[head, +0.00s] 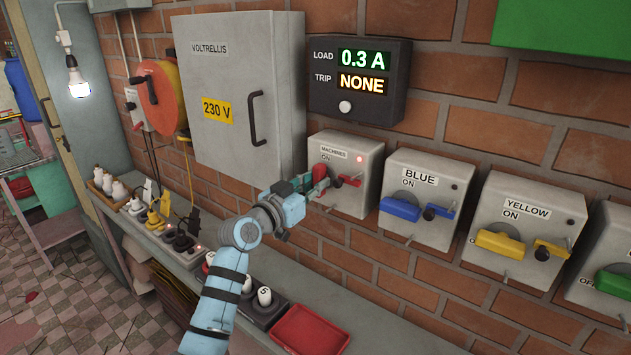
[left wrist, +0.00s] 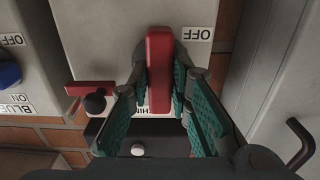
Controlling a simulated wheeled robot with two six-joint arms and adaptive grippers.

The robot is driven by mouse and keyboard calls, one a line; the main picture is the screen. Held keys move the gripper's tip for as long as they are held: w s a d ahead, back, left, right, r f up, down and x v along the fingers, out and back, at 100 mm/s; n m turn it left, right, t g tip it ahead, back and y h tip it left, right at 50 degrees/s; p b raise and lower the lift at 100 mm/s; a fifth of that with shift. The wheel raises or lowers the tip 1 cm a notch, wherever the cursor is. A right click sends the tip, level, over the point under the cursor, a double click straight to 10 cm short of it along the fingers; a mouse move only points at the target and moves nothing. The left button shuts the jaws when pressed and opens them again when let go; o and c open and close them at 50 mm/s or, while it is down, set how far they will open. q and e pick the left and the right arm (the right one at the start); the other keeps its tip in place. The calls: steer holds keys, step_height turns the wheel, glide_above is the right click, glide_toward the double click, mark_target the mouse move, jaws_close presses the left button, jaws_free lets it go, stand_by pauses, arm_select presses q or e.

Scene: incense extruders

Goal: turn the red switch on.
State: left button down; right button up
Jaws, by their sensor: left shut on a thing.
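The red switch is on a grey box (head: 365,203) labelled MACHINES and ON, with a small red light lit at its upper right. My left gripper (head: 316,181) is at the front of this box. In the left wrist view the red handle (left wrist: 159,62) stands between the fingers of my left gripper (left wrist: 160,85), which are shut on it. An OFF label (left wrist: 198,34) shows beside one end of the handle. A small red lever (head: 349,180) with a black knob sits beside the handle. My right gripper is not in view.
The blue switch box (head: 412,226) and yellow switch box (head: 512,246) stand to the right. A grey cabinet (head: 230,140) is at the left. The display panel (head: 385,108) above reads 0.3 A and NONE. A red tray (head: 310,332) lies on the shelf below.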

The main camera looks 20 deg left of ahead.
arm_select(q)
steer(key=shift+f, duration=0.2)
steer(key=c, duration=1.7)
jaws_free()
steer(key=shift+o, duration=1.1)
steer(key=shift+r, duration=0.1)
steer(key=v, duration=1.2)
steer(key=shift+d, duration=0.1)
